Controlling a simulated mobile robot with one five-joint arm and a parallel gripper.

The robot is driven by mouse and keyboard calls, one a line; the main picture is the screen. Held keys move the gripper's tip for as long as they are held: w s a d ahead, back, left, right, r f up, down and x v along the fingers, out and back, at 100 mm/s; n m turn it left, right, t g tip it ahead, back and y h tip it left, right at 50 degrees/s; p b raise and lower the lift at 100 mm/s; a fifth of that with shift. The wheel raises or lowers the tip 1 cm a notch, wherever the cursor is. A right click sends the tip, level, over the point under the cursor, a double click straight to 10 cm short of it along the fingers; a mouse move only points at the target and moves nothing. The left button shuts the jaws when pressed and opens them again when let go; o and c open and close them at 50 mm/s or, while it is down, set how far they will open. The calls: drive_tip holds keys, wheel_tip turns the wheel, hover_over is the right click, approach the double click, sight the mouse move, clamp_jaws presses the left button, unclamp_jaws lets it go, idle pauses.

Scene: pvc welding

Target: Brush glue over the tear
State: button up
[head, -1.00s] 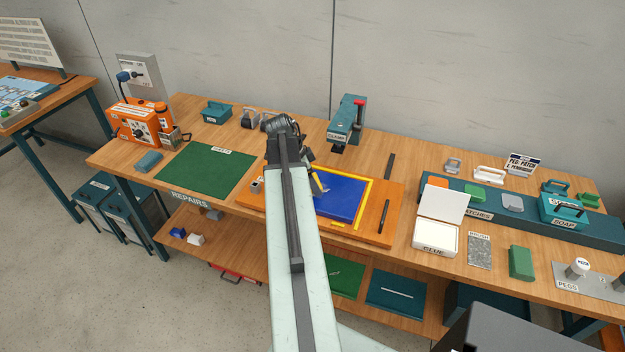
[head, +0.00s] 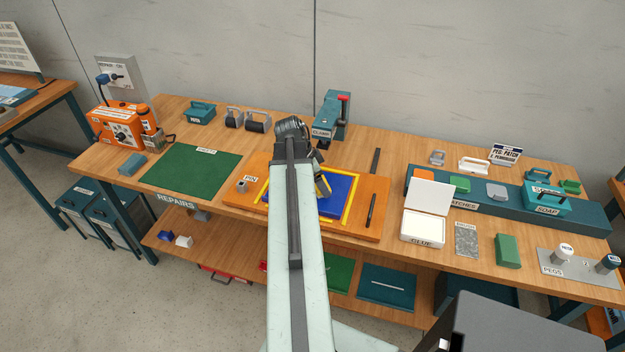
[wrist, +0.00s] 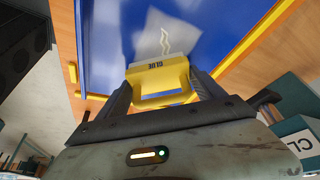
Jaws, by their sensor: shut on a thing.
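My gripper (wrist: 162,88) is shut on a yellow glue brush (wrist: 158,80) with a GLUE label, one finger on each side of its handle. The brush also shows in the head view (head: 323,186), over the blue sheet (head: 342,195). In the wrist view the blue sheet (wrist: 225,20) fills the space beyond the brush. A pale zigzag tear (wrist: 164,42) lies just past the brush, within a greyish-white blurred area (wrist: 180,35). I cannot tell if that area is glue. The bristles are hidden, so contact with the sheet cannot be told.
A yellow frame (head: 353,203) borders the sheet on a wooden board (head: 376,190). A teal clamp (head: 330,115) stands behind. The open glue box (head: 423,228) and the grey brush pad (head: 467,240) are to the right. A green mat (head: 190,172) lies left.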

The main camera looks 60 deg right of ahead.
drive_tip(key=shift+s+a, duration=0.2)
drive_tip(key=shift+a, duration=0.3)
drive_tip(key=shift+w+a, duration=0.15)
drive_tip(key=shift+w, duration=1.55)
drive_tip(key=shift+w+a, duration=0.2)
drive_tip(key=shift+w, duration=0.95)
drive_tip(key=shift+w+a, duration=0.15)
drive_tip(key=shift+w, duration=0.95)
drive_tip(key=shift+f, duration=0.1)
drive_tip(key=shift+s, duration=0.1)
drive_tip(key=shift+s+d, duration=0.15)
drive_tip(key=shift+s, duration=0.85)
drive_tip(key=shift+s+d, duration=0.1)
drive_tip(key=shift+s, duration=0.85)
drive_tip(key=shift+s, duration=0.1)
